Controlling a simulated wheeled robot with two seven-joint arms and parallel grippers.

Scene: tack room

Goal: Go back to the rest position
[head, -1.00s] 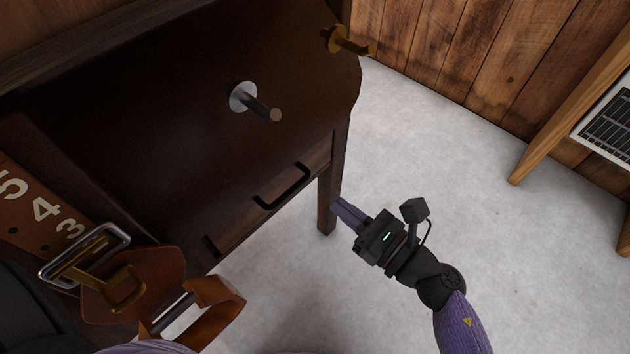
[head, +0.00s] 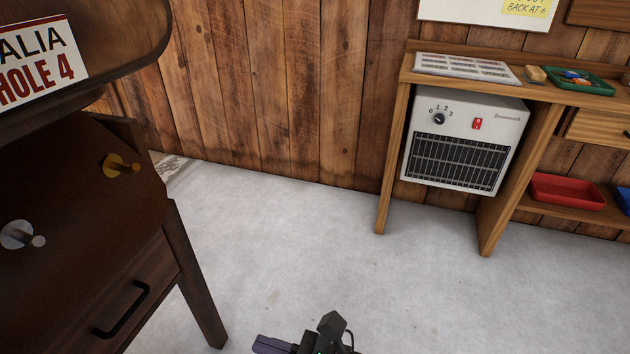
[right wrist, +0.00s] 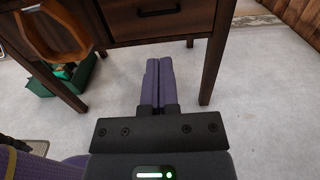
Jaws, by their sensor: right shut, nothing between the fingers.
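My right gripper (head: 268,345) shows at the bottom edge of the head view, low in front of the dark wooden cabinet. In the right wrist view its two purple fingers (right wrist: 157,82) lie together with nothing between them. They point toward the floor under the cabinet's drawer and are apart from the cabinet legs. My left gripper is in neither view.
The dark cabinet (head: 75,250) with pegs and a drawer stands at left. A wooden desk (head: 545,105) with a white heater (head: 468,140) under it stands at right. A green box (right wrist: 68,78) sits beneath the cabinet. Grey floor (head: 310,260) is open between.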

